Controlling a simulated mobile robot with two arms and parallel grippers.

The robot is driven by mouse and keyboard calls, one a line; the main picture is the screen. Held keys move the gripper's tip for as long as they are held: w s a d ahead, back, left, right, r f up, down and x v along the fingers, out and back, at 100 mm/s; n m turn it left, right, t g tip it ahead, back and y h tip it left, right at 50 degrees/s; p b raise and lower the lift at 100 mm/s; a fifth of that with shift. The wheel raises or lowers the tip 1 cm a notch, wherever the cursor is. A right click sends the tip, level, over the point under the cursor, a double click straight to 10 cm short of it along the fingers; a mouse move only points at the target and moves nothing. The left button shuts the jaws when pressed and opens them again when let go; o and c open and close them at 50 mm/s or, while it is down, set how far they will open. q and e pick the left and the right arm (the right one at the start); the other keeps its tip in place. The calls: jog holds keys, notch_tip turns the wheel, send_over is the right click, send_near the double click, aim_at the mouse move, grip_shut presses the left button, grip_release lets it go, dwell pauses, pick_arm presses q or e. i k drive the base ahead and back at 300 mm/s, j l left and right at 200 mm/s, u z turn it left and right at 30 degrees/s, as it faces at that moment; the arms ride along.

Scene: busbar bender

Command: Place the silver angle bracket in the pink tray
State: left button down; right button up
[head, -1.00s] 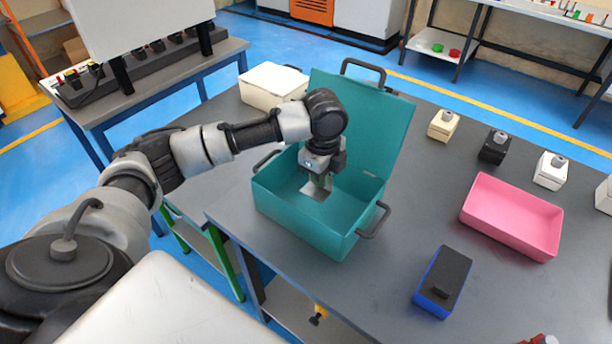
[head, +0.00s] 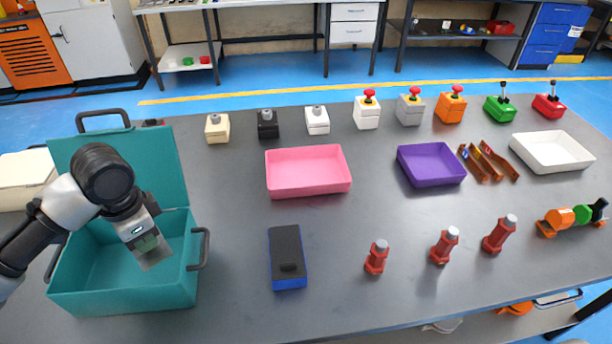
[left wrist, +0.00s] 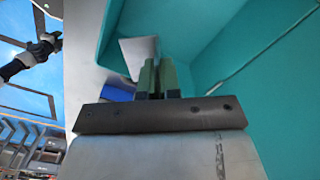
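The silver angle bracket (head: 156,259) is in my left gripper (head: 148,244), tilted, inside or just above the open teal box. In the left wrist view the green fingers of the left gripper (left wrist: 155,78) are close together, with the grey bracket plate (left wrist: 138,52) sticking out past them. The gripper looks shut on it; the gripped part is hidden. The pink tray (head: 308,187) stands mid-table to the right of the gripper and looks empty.
The teal box (head: 120,292) has its lid (head: 165,165) raised behind and a side handle (head: 199,250) towards the tray. A blue-black block (head: 287,258) lies in front of the tray. Small boxes with knobs (head: 268,124) stand behind it. A purple tray (head: 431,165) is further right.

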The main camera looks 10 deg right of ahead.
aim_at(297, 185)
jog(key=i+l+z, duration=0.1)
jog(key=l+z, duration=0.15)
jog(key=z, duration=0.25)
jog(key=i+l+z, duration=0.1)
jog(key=z, duration=0.4)
jog(key=l, duration=0.1)
